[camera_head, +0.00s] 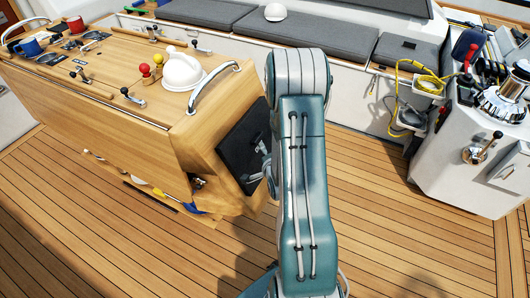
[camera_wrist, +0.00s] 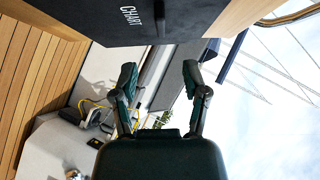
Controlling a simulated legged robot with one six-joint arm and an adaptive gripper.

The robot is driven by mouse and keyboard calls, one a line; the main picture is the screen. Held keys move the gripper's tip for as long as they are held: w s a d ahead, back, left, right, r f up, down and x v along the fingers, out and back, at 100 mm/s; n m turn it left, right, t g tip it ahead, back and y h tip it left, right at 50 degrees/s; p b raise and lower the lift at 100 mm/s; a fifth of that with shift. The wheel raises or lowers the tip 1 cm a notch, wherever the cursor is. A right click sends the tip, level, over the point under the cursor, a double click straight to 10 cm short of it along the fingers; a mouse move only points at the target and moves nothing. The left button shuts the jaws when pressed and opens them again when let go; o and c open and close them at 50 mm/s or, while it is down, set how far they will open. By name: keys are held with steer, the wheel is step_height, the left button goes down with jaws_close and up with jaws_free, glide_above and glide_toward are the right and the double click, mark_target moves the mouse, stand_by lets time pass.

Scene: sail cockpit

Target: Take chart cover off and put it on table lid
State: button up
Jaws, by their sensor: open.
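The chart cover (camera_head: 243,142) is a dark, flat panel on the end face of the wooden cockpit table. In the wrist view the cover (camera_wrist: 135,18) shows at the top, lettered CHART. The table lid (camera_head: 105,75) is the wooden top, with small fittings and other items on it. My gripper (camera_wrist: 160,73) is open, its two fingers apart with nothing between them. The cover lies beyond the fingers toward the top of the wrist view, and the fingers look apart from it. In the head view my arm hides most of the gripper, which is beside the cover.
A white cap-like object (camera_head: 183,71) and a metal handrail (camera_head: 214,88) are at the table's near right end. Grey cushions (camera_head: 310,40) line the bench behind. A white winch console (camera_head: 470,150) is at right. Teak floor (camera_head: 375,225) is clear.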

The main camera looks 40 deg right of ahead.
mark_target(260, 138)
steer(key=x, duration=1)
steer(key=shift+w+d+f, duration=0.15)
steer(key=shift+w+d, duration=0.1)
steer(key=shift+d, duration=0.05)
jaws_close()
steer(key=s+d+r, duration=0.2)
steer(key=s+r, duration=0.1)
steer(key=s, duration=0.2)
steer(key=shift+r, duration=0.15)
stand_by(1.1)
